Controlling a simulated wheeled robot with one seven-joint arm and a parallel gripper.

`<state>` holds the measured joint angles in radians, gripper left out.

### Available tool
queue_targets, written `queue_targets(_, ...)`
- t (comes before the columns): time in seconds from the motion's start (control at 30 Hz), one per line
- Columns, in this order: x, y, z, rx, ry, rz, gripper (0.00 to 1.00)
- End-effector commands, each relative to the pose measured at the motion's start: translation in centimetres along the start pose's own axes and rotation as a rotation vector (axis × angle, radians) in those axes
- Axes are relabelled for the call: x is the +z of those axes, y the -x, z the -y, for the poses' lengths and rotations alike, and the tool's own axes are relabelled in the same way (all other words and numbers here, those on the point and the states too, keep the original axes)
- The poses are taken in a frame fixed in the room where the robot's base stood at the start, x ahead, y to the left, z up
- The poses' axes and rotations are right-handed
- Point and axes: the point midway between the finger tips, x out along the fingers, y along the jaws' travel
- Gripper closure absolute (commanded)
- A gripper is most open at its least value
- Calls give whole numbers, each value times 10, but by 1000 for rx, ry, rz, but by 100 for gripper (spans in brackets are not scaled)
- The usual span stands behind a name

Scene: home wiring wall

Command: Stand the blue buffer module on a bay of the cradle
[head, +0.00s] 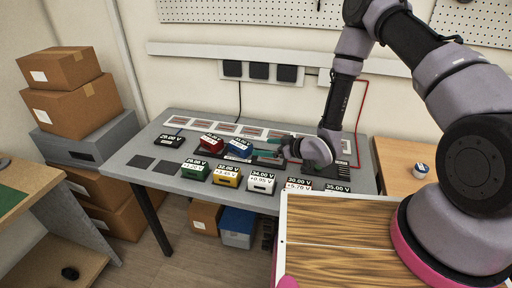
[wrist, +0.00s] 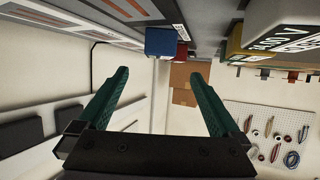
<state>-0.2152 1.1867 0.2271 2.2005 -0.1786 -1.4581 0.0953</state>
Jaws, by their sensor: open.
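The blue buffer module (head: 239,149) stands on the grey table, right of a red module (head: 211,142). It carries a label on top. My gripper (head: 264,148) is open and empty, low over the table to the right of the blue module, with its teal fingers pointing left. In the wrist view the blue module (wrist: 160,42) lies ahead, beyond the fingertips and between their lines, with the red module behind it. The fingers do not touch it. I cannot tell for sure which part of the table is the cradle; dark square pads (head: 167,167) lie empty at the front left.
Green (head: 195,171), yellow (head: 227,177) and white (head: 261,182) modules stand along the front edge, with dark labelled spots to their right. A black module (head: 172,139) sits at the left. Labelled strips (head: 225,128) line the back. Boxes (head: 75,90) are stacked at left.

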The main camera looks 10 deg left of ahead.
Motion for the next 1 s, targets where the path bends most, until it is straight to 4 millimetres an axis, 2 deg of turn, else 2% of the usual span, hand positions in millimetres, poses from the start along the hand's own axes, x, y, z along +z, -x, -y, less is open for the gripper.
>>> queue_targets(0.13, 0, 14, 0, 0, 1, 0, 0)
queue_targets(0.37, -1, 18, 0, 0, 1, -1, 0)
queue_targets(0.47, -7, 20, -9, 15, 4, 12, 0)
queue_targets(0.57, -26, 27, -34, 59, 7, 53, 0)
queue_targets(0.67, -55, 44, -71, 137, 1, 117, 0)
queue_targets(0.8, -100, 85, -121, 267, -35, 215, 0)
queue_targets(0.87, -120, 107, -139, 324, -59, 251, 0)
queue_targets(1.0, -164, 165, -168, 456, -137, 320, 0)
